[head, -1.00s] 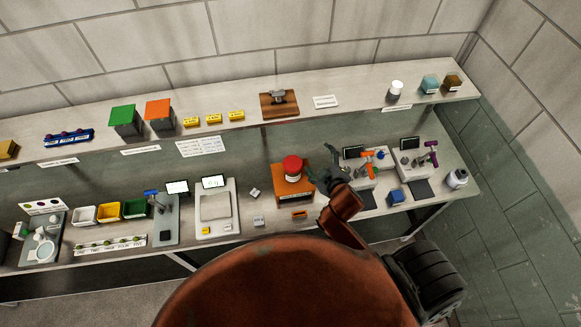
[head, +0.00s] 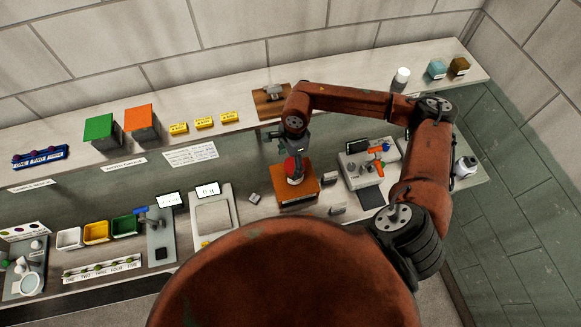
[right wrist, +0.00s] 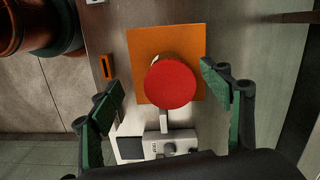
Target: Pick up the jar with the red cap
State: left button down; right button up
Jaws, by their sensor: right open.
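The jar with the red cap (head: 292,168) stands upright on an orange square pad (head: 307,186) on the lower shelf. In the right wrist view its round red cap (right wrist: 170,86) is seen from above, over the orange pad (right wrist: 143,38). The jar's body is mostly hidden under the cap. My right gripper (head: 287,151) is above the jar and partly hides it. In the right wrist view the open fingers of the right gripper (right wrist: 162,82) are spread to the left and right of the cap, with gaps. My left gripper is not in view.
A grey device with a screen (head: 357,160) stands right of the pad, and a scale (head: 212,212) stands left. The upper shelf (head: 235,146) runs behind, with a brown wooden block (head: 268,104) near my arm. A small grey block (head: 254,198) lies left of the pad.

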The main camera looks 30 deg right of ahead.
aim_at(293, 166)
jog(key=shift+w+d+f+h+b, duration=0.15)
jog(key=shift+d+f+b, duration=0.1)
jog(key=shift+d+f, duration=0.3)
jog(key=shift+d+f+h+b, duration=0.2)
jog(key=shift+d+f, duration=0.15)
jog(key=shift+f, duration=0.35)
jog(key=shift+d+f, duration=0.15)
jog(key=shift+d, duration=0.2)
jog(key=shift+d+f+b, duration=0.1)
jog(key=shift+d+b, duration=0.05)
jog(key=shift+b, duration=0.15)
jog(key=shift+f, duration=0.25)
jog(key=shift+f+p, duration=0.45)
jog(key=shift+f, duration=0.45)
notch_tip(293, 166, down, 4)
jog(key=shift+w+f+p, duration=0.1)
jog(key=shift+w+p, duration=0.05)
jog(key=shift+p, duration=0.95)
jog(key=shift+f, duration=0.6)
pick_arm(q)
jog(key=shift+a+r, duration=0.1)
pick_arm(e)
jog(key=shift+c, duration=0.6)
